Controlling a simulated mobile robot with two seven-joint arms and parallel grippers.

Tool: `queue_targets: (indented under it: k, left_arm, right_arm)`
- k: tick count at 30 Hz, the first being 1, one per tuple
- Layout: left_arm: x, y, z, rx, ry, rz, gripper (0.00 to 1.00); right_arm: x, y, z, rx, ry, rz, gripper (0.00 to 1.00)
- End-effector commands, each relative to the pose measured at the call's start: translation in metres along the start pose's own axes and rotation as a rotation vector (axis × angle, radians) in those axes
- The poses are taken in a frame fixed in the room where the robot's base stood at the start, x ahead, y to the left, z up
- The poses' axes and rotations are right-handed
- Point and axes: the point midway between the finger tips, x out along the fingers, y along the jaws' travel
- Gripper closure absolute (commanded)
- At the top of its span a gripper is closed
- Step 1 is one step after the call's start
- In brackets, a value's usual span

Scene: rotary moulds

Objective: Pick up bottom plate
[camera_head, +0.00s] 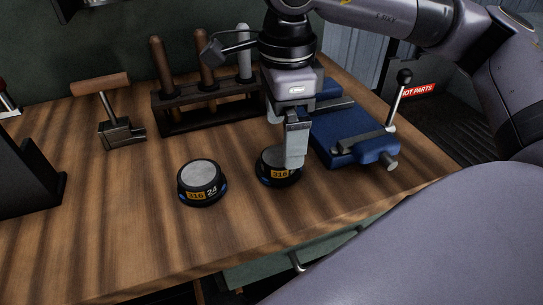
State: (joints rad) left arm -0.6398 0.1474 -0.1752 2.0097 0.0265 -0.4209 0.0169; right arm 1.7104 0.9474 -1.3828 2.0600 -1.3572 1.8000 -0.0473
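Two round black pieces with grey tops and orange "316" labels sit on the wooden bench. The left round piece (202,184) stands clear, and its label also reads "24". The right round piece (268,171) is partly hidden by my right gripper (294,163). That gripper points down, with its fingers at the piece's right side. I see the fingers nearly edge-on, so their gap and any contact are unclear. I cannot tell which piece is the bottom plate. My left gripper is not in view.
A blue vise (347,134) with a lever handle stands close right of the gripper. A dark rack (190,112) with upright handles is behind. A wooden-handled tool (117,130) and a dark block (22,175) are at left. The bench front is clear.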

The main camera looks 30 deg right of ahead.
Motion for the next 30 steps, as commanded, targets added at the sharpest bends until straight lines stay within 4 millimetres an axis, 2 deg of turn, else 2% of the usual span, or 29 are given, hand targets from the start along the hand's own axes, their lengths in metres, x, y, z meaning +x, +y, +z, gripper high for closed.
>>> queue_targets:
  k: [12,16,22,23,24,28,30]
  left_arm:
    - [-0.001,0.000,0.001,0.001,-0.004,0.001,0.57]
    - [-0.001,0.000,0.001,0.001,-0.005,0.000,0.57]
    - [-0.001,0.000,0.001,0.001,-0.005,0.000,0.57]
    - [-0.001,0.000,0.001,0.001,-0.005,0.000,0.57]
    - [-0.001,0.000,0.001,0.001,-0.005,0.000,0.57]
    - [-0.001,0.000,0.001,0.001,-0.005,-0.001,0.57]
    - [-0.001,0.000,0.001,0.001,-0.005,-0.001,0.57]
  right_arm:
    - [0.054,-0.003,0.007,-0.001,-0.001,0.006,0.00]
    - [0.061,-0.003,0.007,-0.002,-0.004,0.004,0.00]
    - [0.062,-0.003,0.007,-0.002,-0.004,0.004,0.00]
    - [0.062,-0.003,0.007,-0.002,-0.004,0.004,0.06]
    - [0.062,-0.003,0.007,-0.002,-0.004,0.004,0.20]
    - [0.062,-0.003,0.007,-0.001,-0.004,0.004,0.62]
    - [0.060,-0.004,0.007,-0.001,-0.008,0.000,0.62]
